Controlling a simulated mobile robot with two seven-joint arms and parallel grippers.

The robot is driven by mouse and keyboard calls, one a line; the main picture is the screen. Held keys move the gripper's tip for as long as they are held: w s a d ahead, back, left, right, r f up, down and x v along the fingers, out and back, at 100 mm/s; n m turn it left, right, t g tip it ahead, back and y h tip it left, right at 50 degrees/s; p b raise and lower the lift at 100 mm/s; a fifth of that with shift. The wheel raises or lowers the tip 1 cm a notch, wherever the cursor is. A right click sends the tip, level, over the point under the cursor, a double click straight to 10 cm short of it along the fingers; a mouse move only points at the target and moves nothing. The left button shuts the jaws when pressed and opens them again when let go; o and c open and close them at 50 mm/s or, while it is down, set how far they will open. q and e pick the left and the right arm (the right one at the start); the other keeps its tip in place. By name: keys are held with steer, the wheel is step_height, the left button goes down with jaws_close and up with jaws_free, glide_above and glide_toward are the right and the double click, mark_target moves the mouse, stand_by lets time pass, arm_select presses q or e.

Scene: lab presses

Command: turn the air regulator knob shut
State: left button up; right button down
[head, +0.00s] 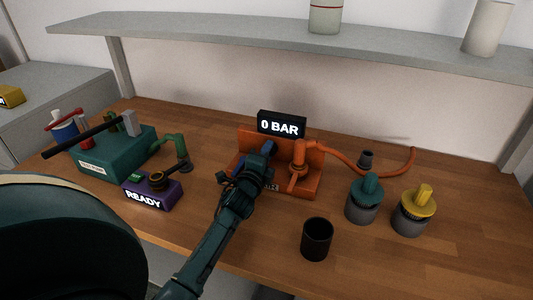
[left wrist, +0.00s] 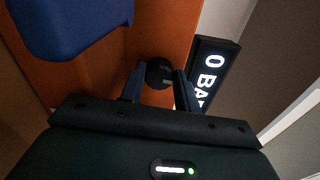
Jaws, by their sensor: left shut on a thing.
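The orange air regulator unit (head: 305,187) stands at the middle of the wooden table. Its black display (head: 281,124) reads "0 BAR" and also shows, turned sideways, in the left wrist view (left wrist: 208,75). My left gripper (head: 258,168) is at the front left of the unit and hides part of it. In the left wrist view, my left gripper (left wrist: 158,86) is shut on a dark round knob (left wrist: 160,70) in front of the orange panel. The knob is hidden by my gripper in the head view. My right gripper is in neither view.
A blue part (left wrist: 75,25) sits close beside my left gripper. A teal press (head: 115,155) and a purple "READY" box (head: 153,193) are at left. A black cup (head: 317,240) and two lidded grey jars (head: 362,207) (head: 410,220) stand at right. A shelf (head: 290,50) runs above.

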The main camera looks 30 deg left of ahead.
arm_select(q)
steer(key=shift+n, duration=0.5)
steer(key=o, duration=1)
steer(key=shift+s, duration=0.15)
